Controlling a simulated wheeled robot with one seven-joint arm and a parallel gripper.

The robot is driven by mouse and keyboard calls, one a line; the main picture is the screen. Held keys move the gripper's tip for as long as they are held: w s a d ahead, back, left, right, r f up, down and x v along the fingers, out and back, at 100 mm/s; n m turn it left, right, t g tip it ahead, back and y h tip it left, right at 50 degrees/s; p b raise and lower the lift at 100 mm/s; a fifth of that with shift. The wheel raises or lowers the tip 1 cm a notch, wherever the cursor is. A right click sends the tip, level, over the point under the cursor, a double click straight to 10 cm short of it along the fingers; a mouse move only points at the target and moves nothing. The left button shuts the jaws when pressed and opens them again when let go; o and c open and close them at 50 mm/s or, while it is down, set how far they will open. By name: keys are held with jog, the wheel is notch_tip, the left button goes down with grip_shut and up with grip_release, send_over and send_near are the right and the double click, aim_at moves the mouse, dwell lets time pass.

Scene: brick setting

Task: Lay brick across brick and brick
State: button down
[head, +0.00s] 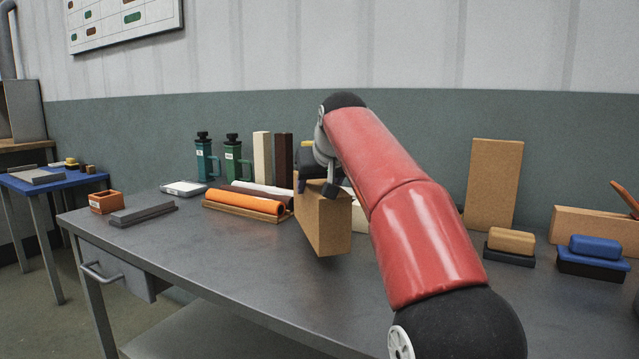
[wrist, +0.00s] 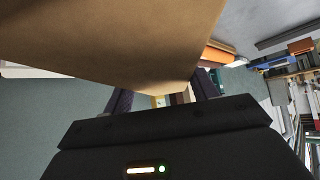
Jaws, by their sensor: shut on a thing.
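My gripper (head: 318,186) is shut on a tan brick (head: 323,222), which hangs upright, apparently just above the grey table. The held brick also fills the upper part of the wrist view (wrist: 120,35). Another tan brick (head: 494,185) stands upright at the back right of the table. A third tan brick (head: 590,230) lies on its long side at the far right, partly hidden behind a blue block. My red arm crosses the middle of the head view and hides part of the table behind it.
The table (head: 240,262) is clear at front left. Green bottles (head: 205,157) and upright cream and brown blocks (head: 262,158) stand behind. A tan block on a dark base (head: 511,241) and a blue block (head: 595,247) sit at right.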

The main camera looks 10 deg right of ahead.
jog(key=shift+f+b, duration=1.2)
jog(key=shift+f, duration=0.3)
jog(key=shift+f, duration=0.1)
jog(key=shift+c, duration=2.2)
grip_release()
jog(key=shift+f, duration=0.15)
